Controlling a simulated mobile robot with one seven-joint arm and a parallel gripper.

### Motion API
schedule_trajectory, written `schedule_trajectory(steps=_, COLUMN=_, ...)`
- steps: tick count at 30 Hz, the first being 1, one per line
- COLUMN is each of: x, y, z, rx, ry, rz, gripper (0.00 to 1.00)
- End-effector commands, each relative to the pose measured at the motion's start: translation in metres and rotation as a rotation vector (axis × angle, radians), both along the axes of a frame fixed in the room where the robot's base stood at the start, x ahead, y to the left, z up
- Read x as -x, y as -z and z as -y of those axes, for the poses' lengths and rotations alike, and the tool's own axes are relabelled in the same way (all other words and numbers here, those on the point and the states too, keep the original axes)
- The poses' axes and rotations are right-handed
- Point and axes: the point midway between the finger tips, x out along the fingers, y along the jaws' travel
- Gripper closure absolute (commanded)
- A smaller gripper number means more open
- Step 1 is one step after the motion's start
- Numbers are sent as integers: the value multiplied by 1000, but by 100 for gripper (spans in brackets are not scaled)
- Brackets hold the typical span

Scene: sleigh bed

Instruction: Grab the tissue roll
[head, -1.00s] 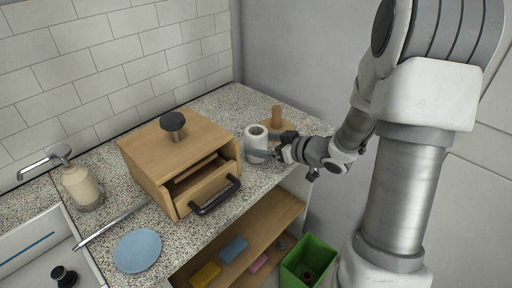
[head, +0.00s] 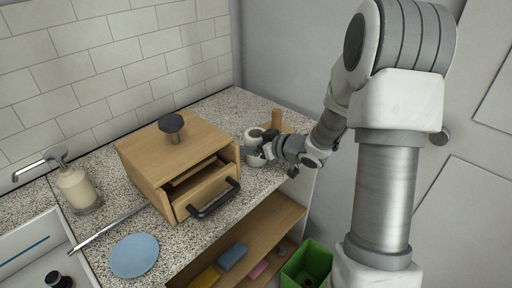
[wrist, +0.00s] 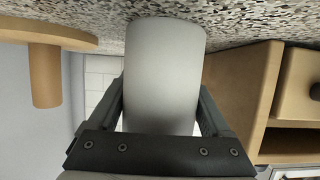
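The tissue roll (head: 250,134) is a white cylinder standing upright on the speckled counter, right of the wooden drawer box. In the head view my gripper (head: 264,147) is at the roll and covers part of it. In the wrist view the roll (wrist: 165,75) fills the space between the two dark fingers of my gripper (wrist: 163,95), one on each side. The roll's base is on the counter. The fingers lie very close to its sides; I cannot tell whether they press on it.
A wooden peg on a round base (head: 277,120) stands close behind the roll; it also shows in the wrist view (wrist: 45,75). The drawer box (head: 150,150) is to the left, its drawer handle facing forward. A blue plate (head: 135,255) lies at the front. A green bin (head: 312,262) stands below.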

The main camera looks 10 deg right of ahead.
Motion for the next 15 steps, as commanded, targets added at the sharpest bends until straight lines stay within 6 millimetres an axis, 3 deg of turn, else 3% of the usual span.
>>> schedule_trajectory(steps=1, x=0, y=0, z=0, rx=0, ry=0, rz=0, gripper=36)
schedule_trajectory(steps=8, x=0, y=0, z=0, rx=0, ry=0, rz=0, gripper=76)
schedule_trajectory(steps=15, x=0, y=-1, z=0, rx=0, ry=0, rz=1, gripper=76)
